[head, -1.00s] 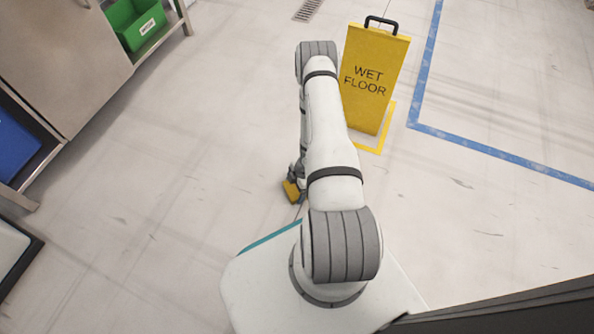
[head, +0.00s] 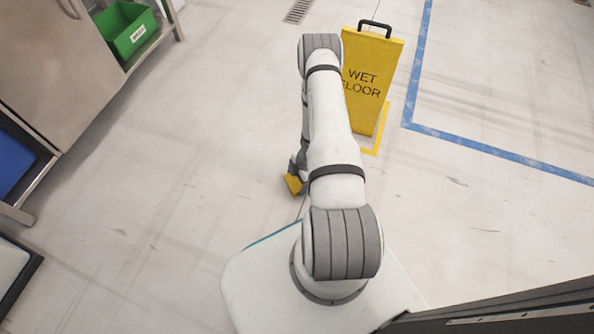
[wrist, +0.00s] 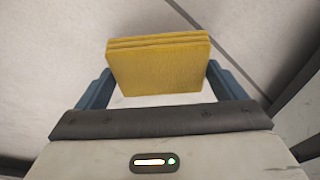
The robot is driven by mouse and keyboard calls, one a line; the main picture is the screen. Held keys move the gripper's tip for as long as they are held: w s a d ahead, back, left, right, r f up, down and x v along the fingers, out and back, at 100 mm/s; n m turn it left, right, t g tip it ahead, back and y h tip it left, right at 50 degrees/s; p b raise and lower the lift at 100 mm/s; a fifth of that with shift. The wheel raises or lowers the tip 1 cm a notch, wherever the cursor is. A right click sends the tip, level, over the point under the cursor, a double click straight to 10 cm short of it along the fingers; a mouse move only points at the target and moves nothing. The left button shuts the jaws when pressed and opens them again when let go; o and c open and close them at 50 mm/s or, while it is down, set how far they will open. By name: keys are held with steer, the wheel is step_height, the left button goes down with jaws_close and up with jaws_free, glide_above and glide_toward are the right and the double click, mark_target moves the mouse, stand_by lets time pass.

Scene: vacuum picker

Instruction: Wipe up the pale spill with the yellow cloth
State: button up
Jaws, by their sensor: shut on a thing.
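The yellow cloth (wrist: 160,68) is folded in layers and sits between the two blue fingers of my gripper (wrist: 160,85) in the wrist view. The gripper is shut on it. In the head view the cloth (head: 293,184) shows as a small yellow patch at the left of my arm, low over the pale floor. Most of my gripper is hidden behind the arm there. I cannot make out the pale spill in any view.
A blue floor line (head: 480,148) runs at the right. A steel cabinet (head: 60,60) and a green bin (head: 128,32) are at upper left. Open floor lies left of my arm.

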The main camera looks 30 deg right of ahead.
steer(key=shift+r+p, duration=1.65)
steer(key=shift+r, duration=0.85)
